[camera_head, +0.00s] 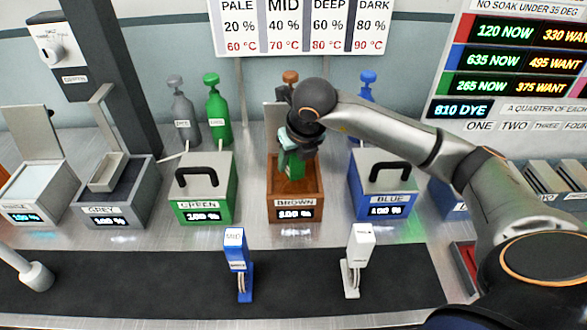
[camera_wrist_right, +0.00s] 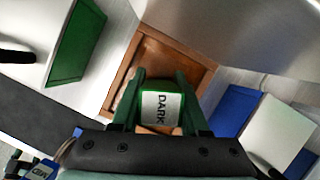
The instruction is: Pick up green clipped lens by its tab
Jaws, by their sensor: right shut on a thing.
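The green clipped lens (camera_head: 291,166) is at the brown bath (camera_head: 295,198), whose top is open. My right gripper (camera_head: 296,146) is above that bath, pointing down, and is shut on the lens's upper part. In the right wrist view, a green piece with a white DARK label (camera_wrist_right: 161,108) sits between the two fingers of my right gripper (camera_wrist_right: 160,90). The brown bath's walls (camera_wrist_right: 122,75) surround it there. I cannot tell whether the lens's lower end touches the brown liquid. My left gripper is not in view.
The green bath (camera_head: 203,195) and the blue bath (camera_head: 385,190), both lidded with black handles, flank the brown one. The grey bath (camera_head: 115,195) is farther left. A blue clipped piece (camera_head: 236,255) and a white one (camera_head: 358,255) stand on the dark mat (camera_head: 300,285) in front.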

